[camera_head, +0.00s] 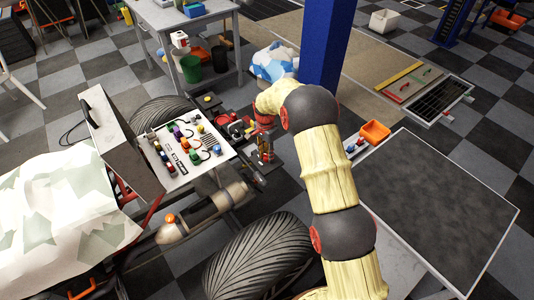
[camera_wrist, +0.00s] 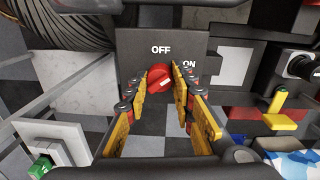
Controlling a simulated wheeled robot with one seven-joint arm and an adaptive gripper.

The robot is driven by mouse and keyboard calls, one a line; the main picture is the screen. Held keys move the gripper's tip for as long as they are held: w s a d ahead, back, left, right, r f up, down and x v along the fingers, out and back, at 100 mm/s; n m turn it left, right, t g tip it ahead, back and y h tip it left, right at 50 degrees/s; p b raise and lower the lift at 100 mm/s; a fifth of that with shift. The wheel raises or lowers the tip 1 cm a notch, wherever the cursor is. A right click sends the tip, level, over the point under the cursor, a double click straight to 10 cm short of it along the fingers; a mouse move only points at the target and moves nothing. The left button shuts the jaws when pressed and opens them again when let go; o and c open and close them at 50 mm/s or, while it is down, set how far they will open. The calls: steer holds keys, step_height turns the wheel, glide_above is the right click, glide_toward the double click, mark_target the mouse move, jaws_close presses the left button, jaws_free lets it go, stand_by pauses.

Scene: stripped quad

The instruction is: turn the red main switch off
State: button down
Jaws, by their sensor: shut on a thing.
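The red main switch (camera_wrist: 160,77) is a round red knob with a small white mark, on a dark plate (camera_wrist: 135,45) lettered OFF above it and ON to its upper right. I cannot tell for sure which label the knob points to. My gripper (camera_wrist: 161,90) is shut on the knob, with a yellow-padded finger at its left and right sides. In the head view my gripper (camera_head: 265,150) is low beside the quad's front end, and I cannot make out the switch there.
The panel of coloured knobs (camera_head: 185,147) lies left of my gripper on the quad. A black tyre (camera_head: 258,258) is below it. A blue post (camera_head: 325,45) rises behind my arm. A dark-topped table (camera_head: 440,200) stands at the right. A yellow-handled part (camera_wrist: 278,108) is right of the switch.

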steer(key=n+p, duration=0.3)
steer(key=n, duration=0.2)
steer(key=shift+r, duration=0.15)
steer(key=n+p, duration=0.2)
steer(key=n, duration=0.3)
steer(key=shift+a, duration=0.1)
steer(key=shift+n, duration=0.3)
steer(key=c, duration=1.5)
jaws_free()
step_height(320, 180, up, 12)
steer(key=shift+a, duration=0.25)
steer(key=shift+f, duration=0.2)
